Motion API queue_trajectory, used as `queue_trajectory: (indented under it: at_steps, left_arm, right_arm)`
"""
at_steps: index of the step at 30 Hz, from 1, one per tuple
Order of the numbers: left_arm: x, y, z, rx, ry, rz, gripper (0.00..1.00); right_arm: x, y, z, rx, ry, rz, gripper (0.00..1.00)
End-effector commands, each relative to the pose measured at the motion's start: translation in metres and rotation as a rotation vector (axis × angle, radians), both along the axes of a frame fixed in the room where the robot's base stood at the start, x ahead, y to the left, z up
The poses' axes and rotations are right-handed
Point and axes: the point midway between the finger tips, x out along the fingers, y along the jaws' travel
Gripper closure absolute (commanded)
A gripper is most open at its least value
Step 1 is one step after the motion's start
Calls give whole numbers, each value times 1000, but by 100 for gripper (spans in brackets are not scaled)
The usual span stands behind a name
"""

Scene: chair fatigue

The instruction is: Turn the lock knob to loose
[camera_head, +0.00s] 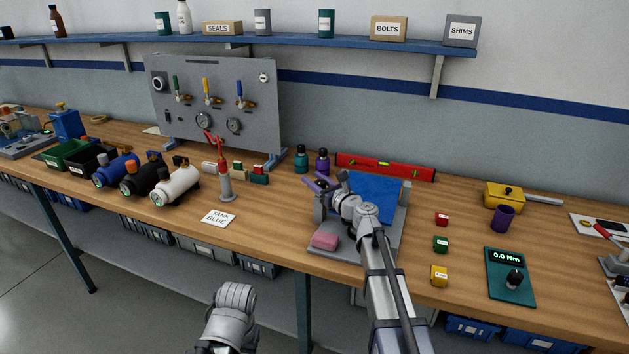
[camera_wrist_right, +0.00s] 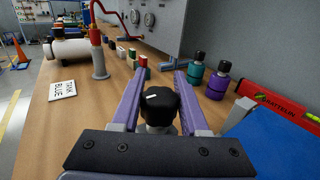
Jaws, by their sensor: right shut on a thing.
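My right gripper (camera_head: 319,184) is at the left side of a grey fixture (camera_head: 395,238) with a blue panel (camera_head: 376,186). In the right wrist view, the purple fingers of this gripper (camera_wrist_right: 158,78) are shut on a black lobed knob (camera_wrist_right: 160,106), one finger on each side. A short white line marks the knob's top and points roughly sideways. The knob's lower part is hidden by the gripper body, and I see no words for loose or locked. A grey part of my left arm is at the bottom of the head view; its fingers are not visible.
A pink block (camera_head: 324,240) lies on the fixture's front left. Teal (camera_head: 301,160) and purple (camera_head: 322,163) bottles and a red level (camera_head: 385,167) stand behind. A torque meter (camera_head: 510,275) reading 0.0 Nm is at right. Bench around the TANK BLUE card (camera_head: 218,218) is clear.

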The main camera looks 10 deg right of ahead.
Motion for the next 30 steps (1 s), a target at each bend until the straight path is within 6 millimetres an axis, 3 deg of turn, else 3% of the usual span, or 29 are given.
queue_trajectory:
  at_steps: [4,17,30]
  left_arm:
    - [0,0,0,0,0,0,50]
    - [0,0,0,0,0,0,50]
    - [0,0,0,0,0,0,50]
  right_arm:
    - [0,0,0,0,0,0,100]
    - [1,0,0,0,0,57,100]
    - [-2,7,0,0,0,419,100]
